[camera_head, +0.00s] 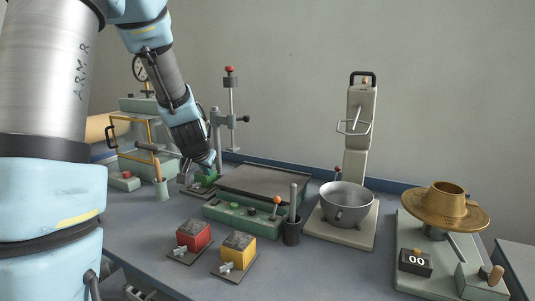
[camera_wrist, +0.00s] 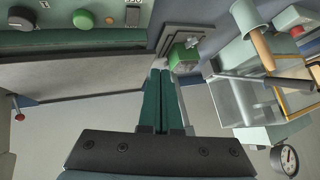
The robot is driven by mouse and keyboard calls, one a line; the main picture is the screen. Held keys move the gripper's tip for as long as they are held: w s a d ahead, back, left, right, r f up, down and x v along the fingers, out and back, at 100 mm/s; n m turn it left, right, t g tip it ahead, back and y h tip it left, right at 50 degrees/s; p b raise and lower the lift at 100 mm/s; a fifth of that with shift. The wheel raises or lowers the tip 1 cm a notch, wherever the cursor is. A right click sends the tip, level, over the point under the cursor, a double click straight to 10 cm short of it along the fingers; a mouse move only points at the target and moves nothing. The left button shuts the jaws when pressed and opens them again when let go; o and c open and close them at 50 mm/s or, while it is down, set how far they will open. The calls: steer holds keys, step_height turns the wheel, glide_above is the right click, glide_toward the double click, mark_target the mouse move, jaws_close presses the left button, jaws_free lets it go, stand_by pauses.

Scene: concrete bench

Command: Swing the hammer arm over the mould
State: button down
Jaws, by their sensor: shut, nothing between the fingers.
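A grey post stand (camera_head: 215,135) stands at the back of the bench. Its side arm (camera_head: 241,119) carries an upright rod with a red top (camera_head: 231,85); this looks like the hammer arm. It points right, toward the large flat plate. A small green block on a grey base (camera_head: 207,180), perhaps the mould, sits low by the stand; it also shows in the wrist view (camera_wrist: 183,57). My gripper (camera_head: 211,168) points down just above it, shut and empty. In the wrist view its fingertips (camera_wrist: 160,68) are beside the green block; whether they touch is unclear.
A green control box (camera_head: 240,222) with a flat plate (camera_head: 262,183) is right of my gripper. A pot with a brush (camera_head: 161,188) and a framed press (camera_head: 135,140) are left. Red (camera_head: 193,236) and yellow (camera_head: 238,251) cubes stand in front. A steel bowl (camera_head: 346,202) is farther right.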

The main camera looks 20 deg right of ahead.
steer(key=w+d+m+t, duration=0.1)
steer(key=w+d+t, duration=0.1)
steer(key=w+d, duration=0.1)
steer(key=w+d+r+m+t+b, duration=0.1)
steer(key=w+d+m, duration=0.1)
steer(key=w+d, duration=0.2)
steer(key=w+d+m+t+b, duration=0.1)
steer(key=w+d+t, duration=0.1)
steer(key=d, duration=0.5)
steer(key=shift+w+r+m+t+y, duration=0.3)
steer(key=shift+w, duration=0.35)
steer(key=d, duration=0.1)
steer(key=d+m+t+y, duration=0.1)
steer(key=d, duration=0.1)
steer(key=w+d+t+y+b, duration=0.1)
steer(key=shift+d+f, duration=0.25)
steer(key=s+d+y, duration=0.1)
steer(key=s+d+f+m+t+y, duration=0.1)
steer(key=d+y, duration=0.1)
steer(key=shift+f+b, duration=0.15)
steer(key=shift+b, duration=0.15)
steer(key=shift+s+d+f+m+y, duration=0.25)
steer(key=shift+s+y, duration=0.2)
steer(key=shift+y, duration=0.25)
steer(key=shift+a, duration=0.1)
